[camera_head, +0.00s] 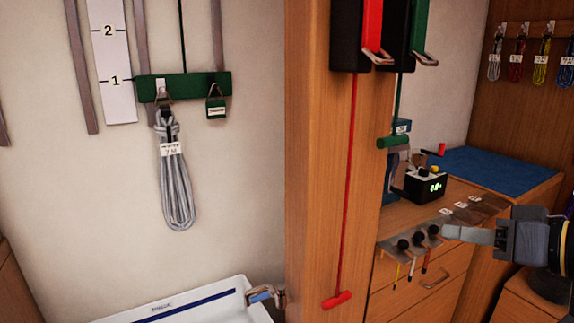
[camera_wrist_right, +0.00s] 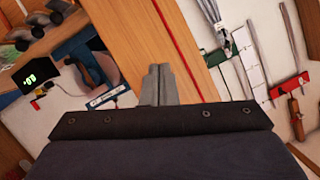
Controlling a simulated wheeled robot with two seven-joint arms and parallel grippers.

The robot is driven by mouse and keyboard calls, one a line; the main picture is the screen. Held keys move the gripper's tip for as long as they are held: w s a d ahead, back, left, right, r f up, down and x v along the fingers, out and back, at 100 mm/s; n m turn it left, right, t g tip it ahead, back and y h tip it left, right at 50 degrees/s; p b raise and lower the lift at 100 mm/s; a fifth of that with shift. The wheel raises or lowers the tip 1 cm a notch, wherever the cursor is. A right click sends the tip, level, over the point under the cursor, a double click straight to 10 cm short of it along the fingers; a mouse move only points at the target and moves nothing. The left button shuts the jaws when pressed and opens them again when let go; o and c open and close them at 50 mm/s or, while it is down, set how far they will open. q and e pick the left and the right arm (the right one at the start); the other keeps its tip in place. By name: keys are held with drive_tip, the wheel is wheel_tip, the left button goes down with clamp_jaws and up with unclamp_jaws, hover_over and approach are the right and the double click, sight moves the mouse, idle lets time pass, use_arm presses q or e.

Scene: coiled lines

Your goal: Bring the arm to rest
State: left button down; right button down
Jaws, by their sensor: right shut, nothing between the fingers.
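My right gripper (camera_head: 447,233) reaches in from the right edge of the head view, in front of the wooden drawer unit. Its fingers are together with nothing between them. In the right wrist view the closed fingers (camera_wrist_right: 158,85) stand in the middle, with the wooden post behind them. My left gripper is not in the head view.
A grey coiled line (camera_head: 177,185) hangs from a green bar (camera_head: 185,87) on the wall. A wooden post (camera_head: 318,150) carries a red cord with a red handle (camera_head: 337,300). A shelf with black knobs (camera_head: 418,240) lies close to my right fingers. A white tray (camera_head: 200,312) is low left.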

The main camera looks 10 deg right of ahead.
drive_tip(key=s+a+f+m+g+h, duration=0.1)
drive_tip(key=s+a+f+g, duration=0.2)
drive_tip(key=f, duration=0.6)
drive_tip(key=s+a+f+m+g+h, duration=0.1)
drive_tip(key=s+a+f, duration=0.3)
drive_tip(key=f, duration=0.5)
drive_tip(key=s+a+f+m+g+h, duration=0.1)
drive_tip(key=s+f+g, duration=0.3)
drive_tip(key=f, duration=0.5)
wheel_tip(320, 180, up, 18)
drive_tip(key=t+p, duration=0.1)
drive_tip(key=p, duration=1.7)
drive_tip(key=shift+s+a+f+h, duration=0.2)
drive_tip(key=shift+s+h, duration=0.1)
drive_tip(key=shift+s, duration=0.1)
